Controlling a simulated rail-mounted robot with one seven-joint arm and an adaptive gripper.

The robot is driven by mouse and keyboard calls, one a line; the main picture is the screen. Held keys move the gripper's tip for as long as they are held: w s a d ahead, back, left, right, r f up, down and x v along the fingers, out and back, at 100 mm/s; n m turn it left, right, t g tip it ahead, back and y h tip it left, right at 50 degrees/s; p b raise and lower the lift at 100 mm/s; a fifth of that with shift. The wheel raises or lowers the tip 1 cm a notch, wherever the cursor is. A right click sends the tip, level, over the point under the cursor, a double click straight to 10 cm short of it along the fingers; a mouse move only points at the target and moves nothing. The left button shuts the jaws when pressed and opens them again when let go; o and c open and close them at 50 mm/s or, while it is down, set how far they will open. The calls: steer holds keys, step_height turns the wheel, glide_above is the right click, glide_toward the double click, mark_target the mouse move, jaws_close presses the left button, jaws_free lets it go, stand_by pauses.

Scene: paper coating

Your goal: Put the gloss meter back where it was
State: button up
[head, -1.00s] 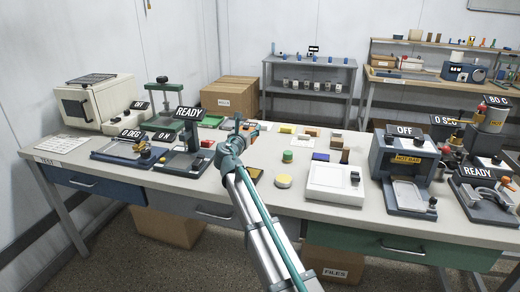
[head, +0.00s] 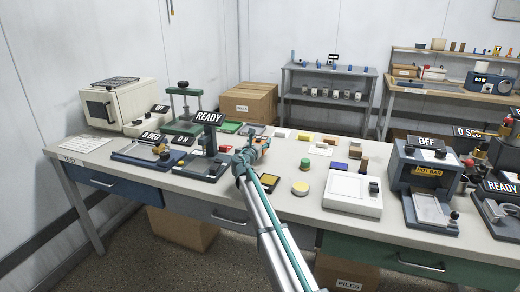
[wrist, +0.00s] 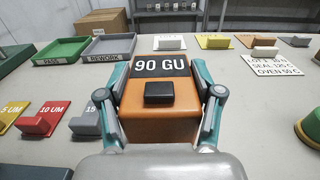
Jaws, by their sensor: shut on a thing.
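The gloss meter (wrist: 160,118) is an orange block with a black panel reading "90 GU" and a black button. In the wrist view, my gripper (wrist: 162,90) is shut on it, with a teal finger against each side. In the head view my gripper (head: 252,152) is over the middle of the bench, and a little of the orange meter (head: 264,141) shows beyond it. The meter's underside is hidden, so I cannot tell whether it touches the bench. The spot it came from is not marked clearly in view.
Green PASS (wrist: 61,50) and grey REWORK (wrist: 110,46) trays lie beyond the meter. Red (wrist: 42,118) and grey blocks on plates stand to its left. A LOT card (wrist: 274,67) lies to its right. A black-and-yellow pad (head: 268,182) and yellow disc (head: 300,188) lie near the arm.

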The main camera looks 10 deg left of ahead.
steer(key=shift+w+f, duration=0.15)
steer(key=shift+f, duration=0.75)
steer(key=shift+w+f, duration=0.1)
steer(key=shift+f, duration=0.8)
steer(key=shift+f, duration=0.15)
steer(key=o, duration=1.6)
steer(key=shift+c, duration=0.2)
steer(key=shift+s+a, duration=0.1)
steer(key=shift+s, duration=0.05)
steer(key=v, duration=1.1)
steer(key=shift+s+b, duration=0.4)
steer(key=shift+a, duration=0.1)
